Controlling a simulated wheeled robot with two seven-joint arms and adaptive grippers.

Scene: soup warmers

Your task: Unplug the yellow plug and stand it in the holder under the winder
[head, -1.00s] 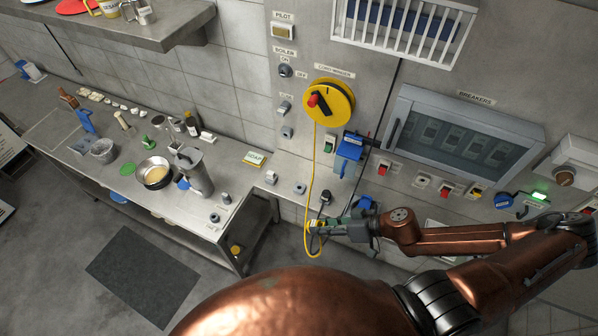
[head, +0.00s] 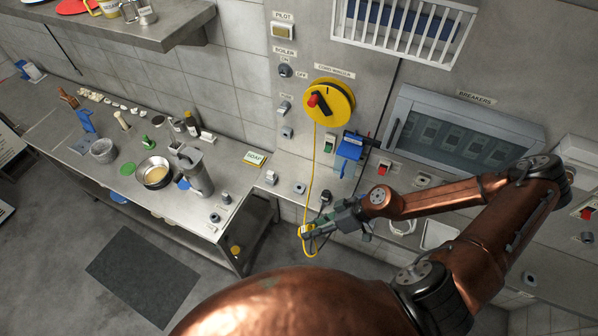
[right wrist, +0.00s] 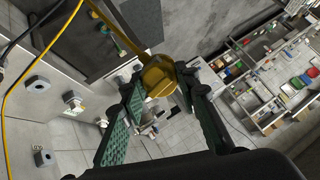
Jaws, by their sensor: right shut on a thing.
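The yellow plug (head: 305,231) is between the fingers of my right gripper (head: 310,230), clear of the wall sockets. In the right wrist view the plug (right wrist: 158,77) sits between the fingertips of my right gripper (right wrist: 165,88), which is shut on it. Its yellow cord (head: 311,170) hangs from the round yellow cord winder (head: 328,101) on the wall panel and loops below the gripper. I cannot clearly make out the holder under the winder. My left gripper is not in view.
A black plug (head: 325,197) is at the wall just above my right gripper. A blue box-like piece (head: 349,147) sits right of the cord. The steel counter (head: 232,190) with a pan (head: 154,172) and jug stands to the left. Floor below the gripper is open.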

